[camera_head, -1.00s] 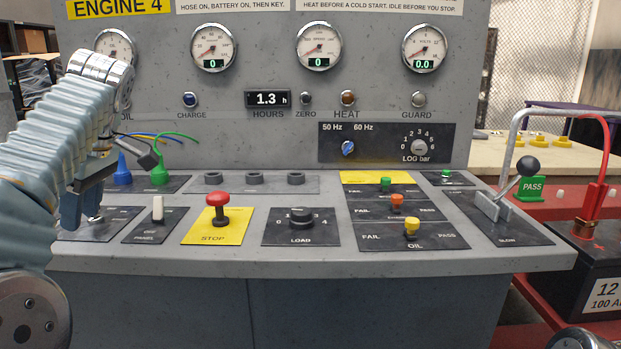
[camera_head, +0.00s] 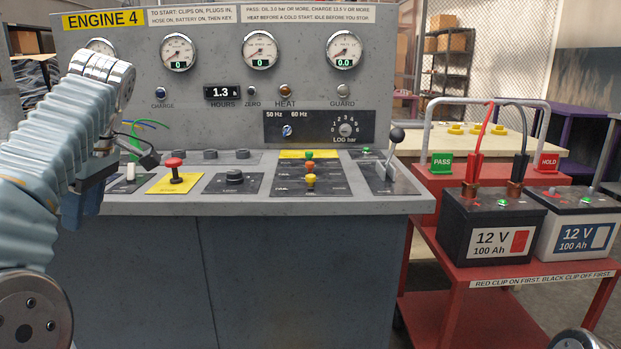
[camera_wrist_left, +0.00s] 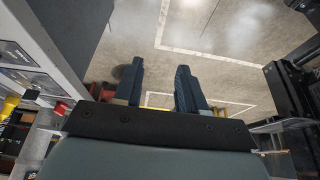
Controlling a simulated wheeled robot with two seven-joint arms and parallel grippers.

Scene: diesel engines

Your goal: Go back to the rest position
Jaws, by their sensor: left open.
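My left gripper (camera_head: 84,200) hangs at the left of the head view, in front of the left end of the engine panel (camera_head: 300,207). In the left wrist view, my left gripper (camera_wrist_left: 158,88) shows two dark fingers apart with nothing between them, over bare floor. It touches no control that I can see. My right gripper is not in view; only a rounded piece of my own body shows at the bottom right of the head view.
The panel carries a red stop button (camera_head: 175,170), a load knob (camera_head: 234,177) and a lever (camera_head: 392,152). At the right, a red cart (camera_head: 440,270) holds a black battery (camera_head: 490,225) and a white-fronted battery (camera_head: 580,228).

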